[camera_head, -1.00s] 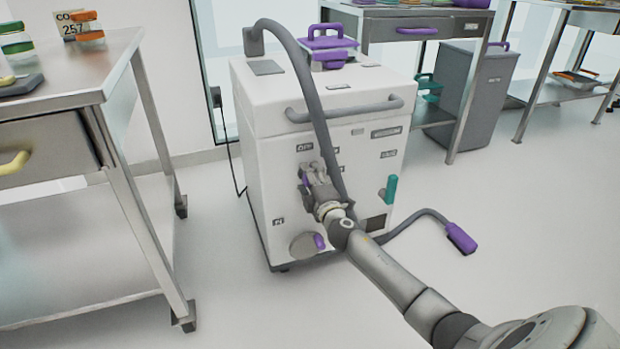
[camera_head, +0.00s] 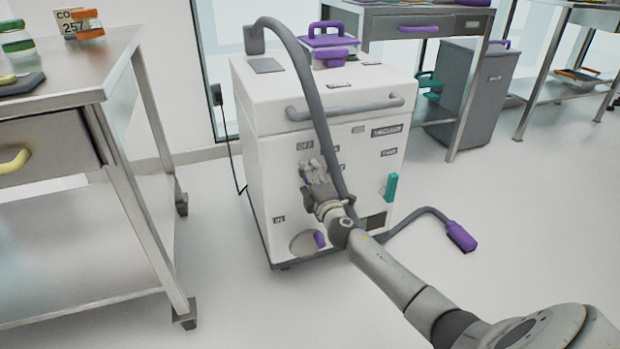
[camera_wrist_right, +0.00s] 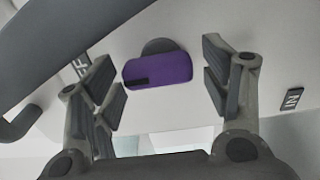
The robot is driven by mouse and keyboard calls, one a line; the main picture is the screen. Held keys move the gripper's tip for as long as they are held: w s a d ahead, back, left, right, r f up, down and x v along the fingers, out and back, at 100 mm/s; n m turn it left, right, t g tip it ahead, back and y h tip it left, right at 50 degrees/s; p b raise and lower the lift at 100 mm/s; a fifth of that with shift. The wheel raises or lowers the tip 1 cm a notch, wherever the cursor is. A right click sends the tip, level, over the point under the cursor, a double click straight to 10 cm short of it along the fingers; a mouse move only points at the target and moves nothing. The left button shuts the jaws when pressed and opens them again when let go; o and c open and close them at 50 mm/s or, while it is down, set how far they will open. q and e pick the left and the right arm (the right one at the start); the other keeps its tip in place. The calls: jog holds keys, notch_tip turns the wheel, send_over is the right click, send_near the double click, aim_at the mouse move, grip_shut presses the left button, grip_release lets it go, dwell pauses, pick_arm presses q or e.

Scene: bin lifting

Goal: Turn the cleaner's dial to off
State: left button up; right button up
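The white cleaner (camera_head: 350,120) stands on the floor in the head view. Its OFF label (camera_head: 305,146) is on the front, just above my right gripper (camera_head: 313,172), which hides most of the dial there. In the right wrist view the purple dial (camera_wrist_right: 170,70) shows as a bar on a dark round base. Its black mark is at the left end, toward the partly hidden OFF label (camera_wrist_right: 80,68). My right gripper (camera_wrist_right: 165,85) is open, with fingers beyond both ends of the dial and visible gaps between. My left gripper is not in view.
A dark hose (camera_head: 312,90) arches down the cleaner's front beside my right gripper. A steel table (camera_head: 125,75) stands at the left. Open floor lies in front.

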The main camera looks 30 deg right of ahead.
dwell(0.3)
jog(key=v, duration=1.2)
jog(key=shift+r, duration=0.1)
dwell(0.3)
